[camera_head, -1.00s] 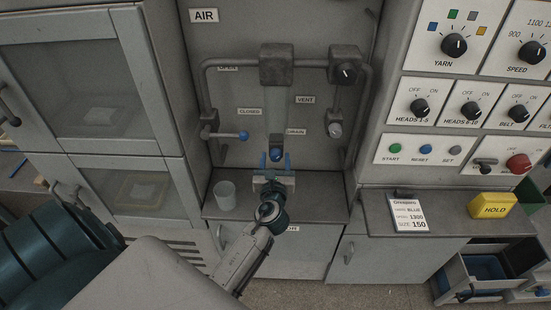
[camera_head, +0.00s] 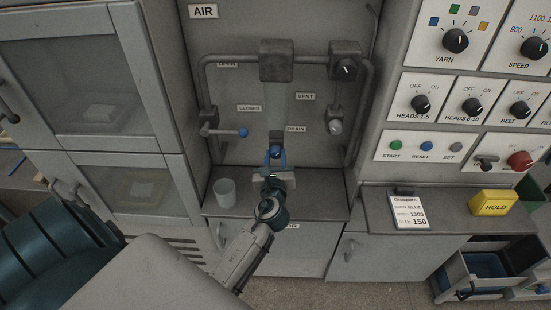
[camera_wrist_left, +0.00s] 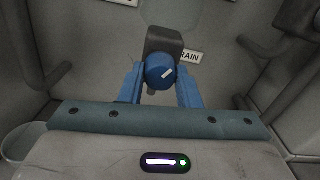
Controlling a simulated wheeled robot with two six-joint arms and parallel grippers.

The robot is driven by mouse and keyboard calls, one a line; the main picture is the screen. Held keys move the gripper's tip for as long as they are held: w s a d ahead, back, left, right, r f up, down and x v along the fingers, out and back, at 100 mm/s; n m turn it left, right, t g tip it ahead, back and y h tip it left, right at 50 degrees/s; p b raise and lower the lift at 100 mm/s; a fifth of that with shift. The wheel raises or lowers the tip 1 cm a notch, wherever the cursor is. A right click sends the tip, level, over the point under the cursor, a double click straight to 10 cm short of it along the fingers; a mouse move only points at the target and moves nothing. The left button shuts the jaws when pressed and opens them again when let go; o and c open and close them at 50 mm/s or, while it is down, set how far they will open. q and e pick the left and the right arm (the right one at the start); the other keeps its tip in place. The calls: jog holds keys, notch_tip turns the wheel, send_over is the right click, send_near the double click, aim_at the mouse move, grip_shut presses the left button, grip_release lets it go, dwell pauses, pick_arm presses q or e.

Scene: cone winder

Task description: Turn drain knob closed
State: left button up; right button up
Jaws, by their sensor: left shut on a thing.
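The drain knob (camera_head: 275,153) is a round blue knob below the clear vertical tube, beside the DRAIN label (camera_head: 296,129). In the left wrist view the knob (camera_wrist_left: 160,71) shows a white mark slanting up to the right. My left gripper (camera_head: 274,160) has its blue fingers on either side of the knob, and it is shut on it. In the left wrist view the gripper (camera_wrist_left: 161,84) has one finger at the knob's left and one at its right. My right gripper is not in view.
A blue-tipped valve lever (camera_head: 243,132) is left of the knob, and a vent knob (camera_head: 335,127) is to its right. A pale cup (camera_head: 224,192) stands on the ledge left of my wrist. A yellow HOLD block (camera_head: 493,203) lies on the right counter.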

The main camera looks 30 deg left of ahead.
pick_arm(q)
jog(key=n+b, duration=0.1)
jog(key=n, duration=0.2)
jog(key=shift+f+n, duration=0.15)
jog(key=shift+n, duration=0.15)
jog(key=n+b, duration=0.2)
jog(key=n, duration=0.1)
jog(key=shift+n, duration=0.3)
jog(key=n+b, duration=0.1)
jog(key=n, duration=0.1)
jog(key=shift+n+b, duration=0.3)
jog(key=shift+b, duration=0.1)
jog(key=n+b, duration=0.1)
jog(key=n, duration=0.2)
jog(key=shift+d+b, duration=0.1)
jog(key=shift+b, duration=0.3)
jog(key=shift+n+b, duration=0.6)
jog(key=shift+n, duration=0.7)
jog(key=o, duration=1)
jog(key=shift+r, duration=0.2)
